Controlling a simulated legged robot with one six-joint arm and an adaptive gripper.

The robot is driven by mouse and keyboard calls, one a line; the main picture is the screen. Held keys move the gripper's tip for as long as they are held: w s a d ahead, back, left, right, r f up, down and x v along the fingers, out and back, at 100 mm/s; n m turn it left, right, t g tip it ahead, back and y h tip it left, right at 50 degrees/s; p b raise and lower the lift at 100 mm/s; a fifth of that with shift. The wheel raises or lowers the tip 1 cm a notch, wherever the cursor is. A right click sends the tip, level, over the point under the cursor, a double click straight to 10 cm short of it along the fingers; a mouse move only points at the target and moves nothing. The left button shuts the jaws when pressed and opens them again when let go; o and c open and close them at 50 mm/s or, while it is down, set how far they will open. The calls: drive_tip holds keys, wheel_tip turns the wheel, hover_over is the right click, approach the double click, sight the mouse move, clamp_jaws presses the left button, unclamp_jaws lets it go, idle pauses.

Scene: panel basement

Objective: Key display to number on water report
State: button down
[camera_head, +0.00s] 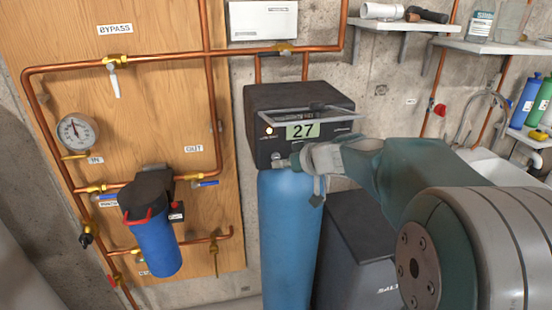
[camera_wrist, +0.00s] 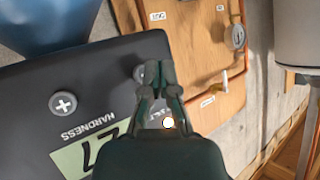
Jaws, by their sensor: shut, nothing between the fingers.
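The dark softener control head (camera_head: 300,100) sits on top of a blue tank (camera_head: 287,235). Its green display (camera_head: 303,130) reads 27. In the wrist view the display (camera_wrist: 90,152) is rotated and partly cut off, beside the printed word HARDNESS. A round plus button (camera_wrist: 63,104) is clear of my gripper. My gripper (camera_wrist: 158,68) is shut and empty, its tips beside another round button (camera_wrist: 138,74) whose symbol is partly hidden. Contact cannot be told. In the head view my gripper (camera_head: 284,162) is at the control head's lower front. I cannot identify a water report.
A lit indicator (camera_wrist: 168,123) shows beside my fingers. Left of the tank, a wooden panel (camera_head: 150,60) carries copper pipes, a gauge (camera_head: 77,132) and a blue filter (camera_head: 154,245). A dark bin (camera_head: 355,250) stands right of the tank. A white panel (camera_head: 263,20) hangs above.

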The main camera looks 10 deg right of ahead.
drive_tip(key=shift+w, duration=0.1)
idle(0.3)
drive_tip(key=shift+w+r, duration=0.1)
drive_tip(key=shift+w, duration=0.2)
drive_tip(key=shift+w, duration=0.4)
idle(0.6)
drive_tip(key=shift+s, duration=0.85)
drive_tip(key=s, duration=0.5)
idle(0.4)
idle(0.4)
